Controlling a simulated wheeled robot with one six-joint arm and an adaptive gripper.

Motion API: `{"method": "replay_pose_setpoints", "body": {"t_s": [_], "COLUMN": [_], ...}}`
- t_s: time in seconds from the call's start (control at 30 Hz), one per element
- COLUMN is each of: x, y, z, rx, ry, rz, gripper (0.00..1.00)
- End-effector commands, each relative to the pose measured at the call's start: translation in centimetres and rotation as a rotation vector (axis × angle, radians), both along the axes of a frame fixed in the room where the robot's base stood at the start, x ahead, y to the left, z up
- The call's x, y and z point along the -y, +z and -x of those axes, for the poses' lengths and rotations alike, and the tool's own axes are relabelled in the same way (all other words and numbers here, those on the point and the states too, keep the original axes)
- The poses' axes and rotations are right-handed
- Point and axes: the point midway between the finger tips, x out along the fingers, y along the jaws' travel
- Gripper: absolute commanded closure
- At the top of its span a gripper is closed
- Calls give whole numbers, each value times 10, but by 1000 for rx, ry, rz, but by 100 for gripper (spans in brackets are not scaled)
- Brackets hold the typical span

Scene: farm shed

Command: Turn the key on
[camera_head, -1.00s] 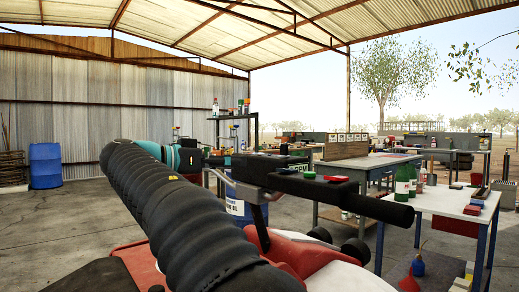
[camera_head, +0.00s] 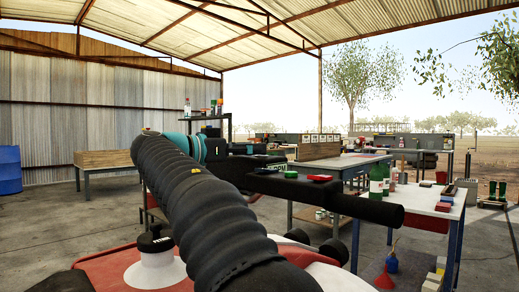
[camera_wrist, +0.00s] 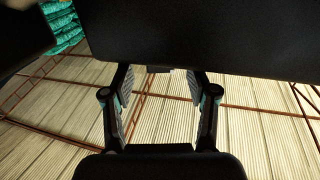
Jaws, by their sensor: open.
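No key can be made out in either view. A black handlebar with a thick grip (camera_head: 372,208) crosses the middle of the head view, with a small green piece (camera_head: 291,174) and a red piece (camera_head: 320,178) on or near it. Below it is a red and white body (camera_head: 120,262) with a black cap (camera_head: 155,240). My black ribbed arm reaches forward over this body; its end is hidden in the head view. In the wrist view my gripper (camera_wrist: 160,82) is open, with nothing between its fingers. A large dark shape (camera_wrist: 210,35), not identifiable, lies close beyond the fingertips.
A white-topped table (camera_head: 425,198) with green bottles (camera_head: 377,180) stands at right. A workbench (camera_head: 345,163) is behind it, and a wooden-sided table (camera_head: 105,160) is at left. The concrete floor at left is clear.

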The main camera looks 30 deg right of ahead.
Motion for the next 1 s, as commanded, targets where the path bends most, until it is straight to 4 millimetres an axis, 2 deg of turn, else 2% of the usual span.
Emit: {"method": "replay_pose_setpoints", "body": {"t_s": [0.17, 0.47, 0.57, 0.7, 0.73, 1.0], "x": [9, 11, 11, 10, 10, 11], "y": [0, 0, 0, 0, 0, 2], "z": [-1, -2, -1, -2, -2, -4], "rx": [0, 0, 0, -1, -1, -2], "ry": [6, 8, 8, 8, 8, -46], "rz": [0, 0, 0, 0, 0, 1], "gripper": [42, 42, 62, 97, 100, 100]}}
